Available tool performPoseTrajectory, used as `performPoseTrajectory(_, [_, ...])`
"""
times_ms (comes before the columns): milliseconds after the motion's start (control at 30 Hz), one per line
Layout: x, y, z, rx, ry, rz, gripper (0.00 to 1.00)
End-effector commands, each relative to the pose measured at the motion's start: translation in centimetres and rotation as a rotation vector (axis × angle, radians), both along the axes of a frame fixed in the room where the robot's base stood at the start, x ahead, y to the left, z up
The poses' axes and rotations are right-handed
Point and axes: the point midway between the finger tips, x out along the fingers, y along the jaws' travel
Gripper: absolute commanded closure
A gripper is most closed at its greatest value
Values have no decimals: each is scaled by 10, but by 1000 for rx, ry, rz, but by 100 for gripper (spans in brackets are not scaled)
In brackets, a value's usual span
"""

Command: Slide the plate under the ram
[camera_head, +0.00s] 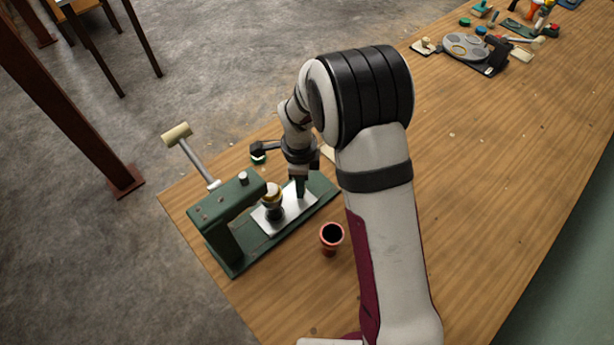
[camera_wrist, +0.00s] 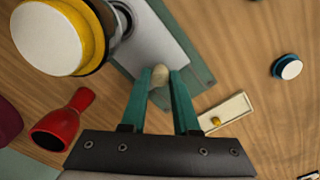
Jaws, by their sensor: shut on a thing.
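The silver plate (camera_head: 295,203) lies flat on the green base of the press (camera_head: 222,212). It also shows in the wrist view (camera_wrist: 165,40). A goblet drum (camera_head: 273,200) with a yellow rim and pale top stands upright on the plate, close to the end of the press head; its top shows large in the wrist view (camera_wrist: 48,38). The ram itself is not clearly visible. My gripper (camera_head: 300,188) is shut on the plate's cream knob (camera_wrist: 160,74), between its green fingers. The drum stands between my gripper and the press column.
A red goblet drum (camera_head: 331,237) stands on the table beside the press base. The press lever (camera_head: 193,158) points up. A cream block with a gold knob (camera_wrist: 225,112) and a blue, white-topped piece (camera_wrist: 287,66) lie nearby. Tools crowd the far table end.

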Motion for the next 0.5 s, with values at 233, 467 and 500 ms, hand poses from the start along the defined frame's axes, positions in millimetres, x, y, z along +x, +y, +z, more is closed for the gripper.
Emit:
performPoseTrajectory(233, [0, 0, 0, 0, 1, -1, 57])
performPoseTrajectory(467, [0, 0, 0, 0, 1, -1, 41])
performPoseTrajectory(500, [0, 0, 0, 0, 1, -1, 41])
